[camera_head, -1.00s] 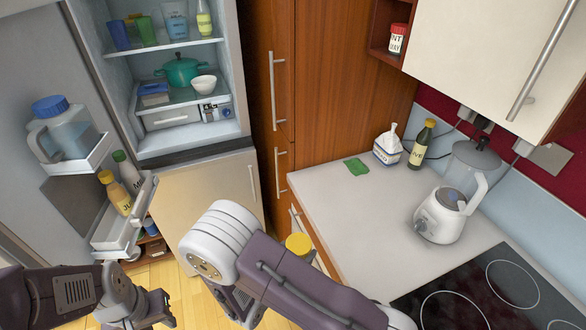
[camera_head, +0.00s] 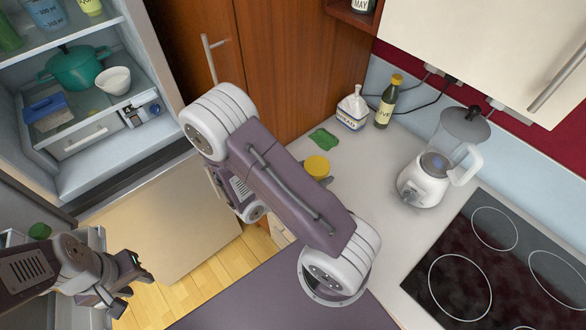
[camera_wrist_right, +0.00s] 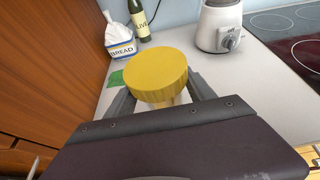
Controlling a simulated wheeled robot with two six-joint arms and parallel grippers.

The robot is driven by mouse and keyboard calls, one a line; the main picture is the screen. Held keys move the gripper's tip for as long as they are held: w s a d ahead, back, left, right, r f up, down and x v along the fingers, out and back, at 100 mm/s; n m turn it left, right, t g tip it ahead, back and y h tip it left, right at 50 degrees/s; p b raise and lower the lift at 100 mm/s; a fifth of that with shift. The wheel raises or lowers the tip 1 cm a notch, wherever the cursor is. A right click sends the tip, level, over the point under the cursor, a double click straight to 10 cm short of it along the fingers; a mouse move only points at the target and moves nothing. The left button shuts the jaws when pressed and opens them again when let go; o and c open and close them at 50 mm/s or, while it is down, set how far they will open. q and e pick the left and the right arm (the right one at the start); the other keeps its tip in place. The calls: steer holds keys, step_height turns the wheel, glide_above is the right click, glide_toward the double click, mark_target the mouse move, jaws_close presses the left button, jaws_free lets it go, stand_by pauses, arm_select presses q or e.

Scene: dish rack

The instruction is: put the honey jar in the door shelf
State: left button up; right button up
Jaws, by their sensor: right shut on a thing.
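The honey jar shows as a round yellow lid (camera_head: 317,167) beside my right forearm in the head view. The right wrist view shows the same yellow lid (camera_wrist_right: 156,74) large, with a little of the pale jar below it. My right gripper (camera_wrist_right: 158,97) is shut on the jar, with a finger on each side; my arm hides most of this in the head view. My left gripper (camera_head: 122,288) is at the lower left, above the floor, its jaw opening unclear. Part of a white door shelf (camera_head: 14,238) shows at the left edge, beside a green cap (camera_head: 39,231).
The open fridge (camera_head: 100,170) holds a green pot (camera_head: 76,68) and white bowl (camera_head: 114,80). On the counter (camera_head: 350,185) are a bread bag (camera_head: 352,110), dark bottle (camera_head: 386,103), green cloth (camera_head: 323,139) and blender (camera_head: 432,175). The stove (camera_head: 500,260) is at right.

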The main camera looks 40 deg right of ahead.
steer(key=shift+s, duration=0.2)
steer(key=shift+w+f, duration=0.1)
steer(key=shift+w, duration=0.35)
steer(key=shift+w+f, duration=0.1)
steer(key=shift+w, duration=0.15)
steer(key=w+f, duration=0.2)
steer(key=w, duration=0.1)
steer(key=w+d+f+p, duration=0.1)
steer(key=w+f, duration=0.1)
steer(key=w, duration=0.2)
steer(key=w+f+p, duration=0.1)
steer(key=w+f, duration=0.1)
steer(key=w, duration=0.2)
steer(key=shift+d+f, duration=0.25)
steer(key=shift+f, duration=0.15)
steer(key=shift+s+f+p, duration=0.15)
steer(key=shift+f+p, duration=0.2)
step_height(320, 180, down, 2)
steer(key=shift+f+p, duration=0.15)
steer(key=shift+p, duration=0.3)
steer(key=shift+f, duration=0.3)
steer(key=shift+f+b, duration=0.2)
steer(key=shift+b, duration=0.2)
steer(key=o, duration=1.8)
